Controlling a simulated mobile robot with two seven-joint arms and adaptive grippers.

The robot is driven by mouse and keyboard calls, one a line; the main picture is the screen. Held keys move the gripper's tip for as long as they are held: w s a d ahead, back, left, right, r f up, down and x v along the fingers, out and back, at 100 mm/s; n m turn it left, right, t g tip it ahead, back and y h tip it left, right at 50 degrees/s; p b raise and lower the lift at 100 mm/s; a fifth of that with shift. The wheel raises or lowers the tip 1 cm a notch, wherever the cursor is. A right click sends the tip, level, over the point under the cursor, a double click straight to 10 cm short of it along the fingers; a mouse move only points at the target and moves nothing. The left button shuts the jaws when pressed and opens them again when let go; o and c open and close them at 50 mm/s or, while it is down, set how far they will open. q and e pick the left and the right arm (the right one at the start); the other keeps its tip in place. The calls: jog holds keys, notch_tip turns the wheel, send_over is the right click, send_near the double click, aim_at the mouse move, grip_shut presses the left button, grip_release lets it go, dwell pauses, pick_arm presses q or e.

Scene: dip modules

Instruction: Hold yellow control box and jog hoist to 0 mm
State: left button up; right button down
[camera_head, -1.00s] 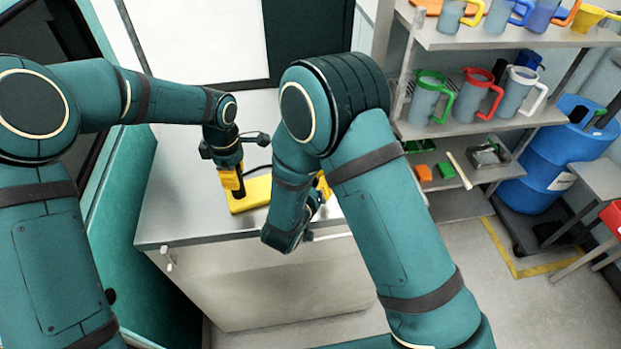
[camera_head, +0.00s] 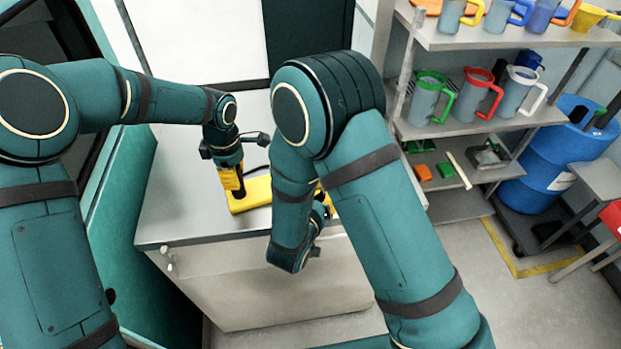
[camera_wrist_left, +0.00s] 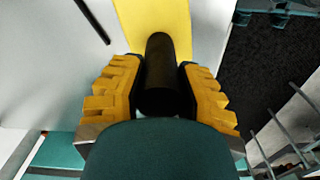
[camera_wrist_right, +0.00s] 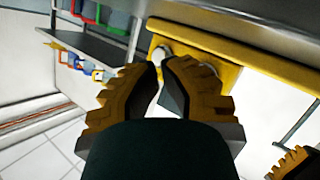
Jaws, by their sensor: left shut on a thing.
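The yellow control box (camera_head: 258,190) lies on the grey worktop in the head view, with its right part hidden behind my right arm. My left gripper (camera_head: 234,187) is shut on the black upright grip at the box's left end. The left wrist view shows this black grip (camera_wrist_left: 160,65) between the fingers, with the yellow box (camera_wrist_left: 160,15) beyond. My right gripper (camera_wrist_right: 160,70) is close to the box's yellow face (camera_wrist_right: 240,50) in the right wrist view. Its fingertips are near each other beside a pale round button (camera_wrist_right: 163,52); contact is unclear. No hoist reading is legible.
The grey worktop (camera_head: 180,215) is clear left of the box. Shelves (camera_head: 490,125) with several jugs stand at the right. My right arm covers the worktop's right side.

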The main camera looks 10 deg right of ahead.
jog(key=shift+s+d, duration=0.2)
jog(key=shift+s, duration=1.1)
pick_arm(q)
jog(key=o, duration=1.2)
jog(key=shift+o, duration=0.2)
jog(key=shift+r+p, duration=1)
jog(key=shift+r, duration=1.3)
pick_arm(e)
jog(key=shift+r, duration=1.05)
pick_arm(q)
jog(key=shift+r, duration=2.2)
